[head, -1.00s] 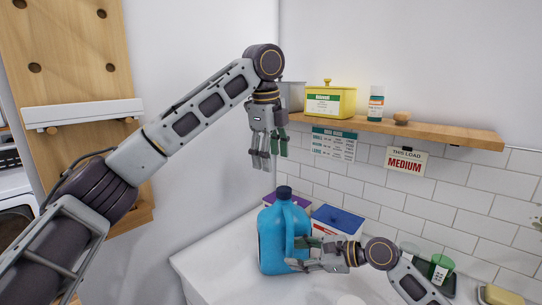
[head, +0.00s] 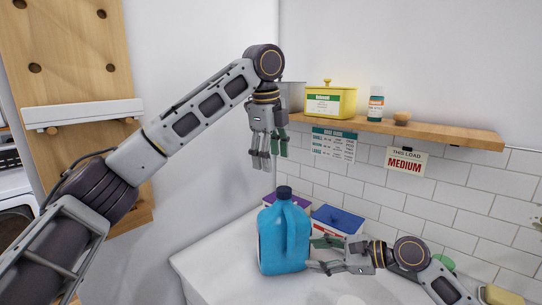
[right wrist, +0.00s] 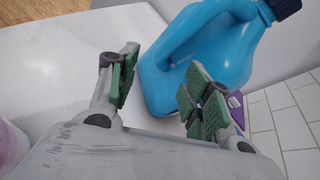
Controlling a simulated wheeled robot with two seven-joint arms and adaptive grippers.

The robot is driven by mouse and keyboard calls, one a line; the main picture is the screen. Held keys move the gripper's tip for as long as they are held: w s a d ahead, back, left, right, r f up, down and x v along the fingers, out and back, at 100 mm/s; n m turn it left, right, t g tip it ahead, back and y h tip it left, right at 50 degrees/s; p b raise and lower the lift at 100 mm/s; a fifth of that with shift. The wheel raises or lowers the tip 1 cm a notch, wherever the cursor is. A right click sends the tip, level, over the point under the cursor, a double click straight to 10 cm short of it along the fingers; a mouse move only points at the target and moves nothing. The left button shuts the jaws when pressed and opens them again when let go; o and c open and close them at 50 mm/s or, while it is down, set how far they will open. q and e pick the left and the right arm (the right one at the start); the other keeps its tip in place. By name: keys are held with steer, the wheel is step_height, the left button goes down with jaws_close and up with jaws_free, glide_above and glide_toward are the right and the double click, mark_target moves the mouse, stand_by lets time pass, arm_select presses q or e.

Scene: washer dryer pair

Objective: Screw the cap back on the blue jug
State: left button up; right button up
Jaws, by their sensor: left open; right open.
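The blue jug (head: 270,240) stands upright on the white counter, with a dark blue cap (head: 284,192) sitting on its neck. I cannot tell how tightly the cap is seated. In the right wrist view the jug (right wrist: 215,55) shows its handle, and part of the cap (right wrist: 284,8) is cut off at the top edge. My left gripper (head: 263,163) hangs open and empty, pointing down above the cap and slightly left of it. My right gripper (head: 318,255) is open beside the jug's right side. Its green-padded fingers (right wrist: 158,90) are apart, with nothing held between them.
Behind the jug are a purple box (head: 277,199) and a box with a blue lid (head: 338,217). A wooden shelf (head: 440,131) holds a yellow tin (head: 330,102) and a bottle (head: 375,104). The counter's front left (head: 215,255) is clear.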

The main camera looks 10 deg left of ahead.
steer(key=shift+v, duration=2.95)
steer(key=shift+s+a, duration=0.1)
steer(key=shift+s, duration=0.05)
